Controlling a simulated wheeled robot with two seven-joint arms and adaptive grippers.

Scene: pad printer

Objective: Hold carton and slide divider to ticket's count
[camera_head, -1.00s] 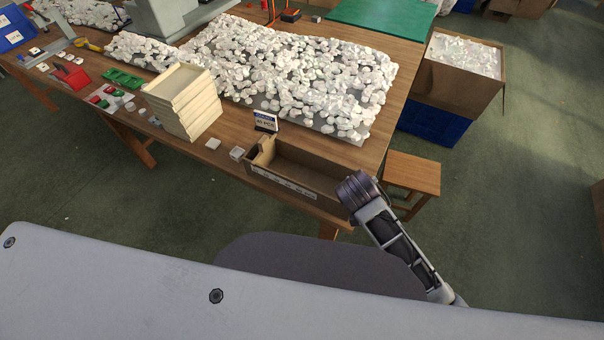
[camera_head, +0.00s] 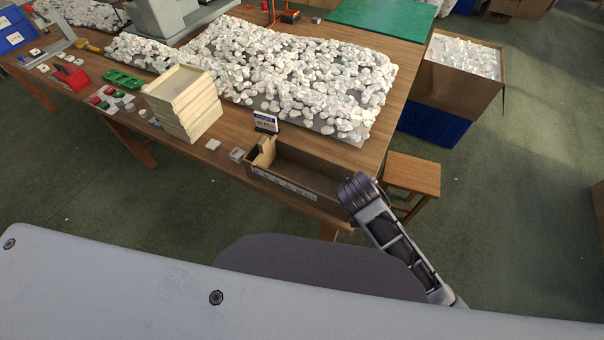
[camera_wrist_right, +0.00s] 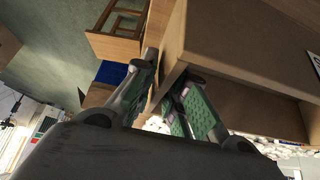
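The open brown carton (camera_head: 318,178) lies at the front right edge of the table. A pale cardboard divider (camera_head: 265,152) stands in its left end, close to the left wall. A small printed ticket (camera_head: 266,122) stands behind the carton; its text is too small to read. My right arm reaches the carton's right end, and its wrist hides the fingers in the head view. In the right wrist view, my right gripper (camera_wrist_right: 165,88) has its green-padded fingers on both sides of the carton wall (camera_wrist_right: 172,72) and appears closed on it. My left gripper is not in view.
A stack of cream trays (camera_head: 185,105) stands left of the carton. Small white pieces (camera_head: 237,154) lie between them. A grey mat of white pieces (camera_head: 300,75) fills the table behind. A wooden stool (camera_head: 413,172) and a filled box (camera_head: 460,75) stand to the right.

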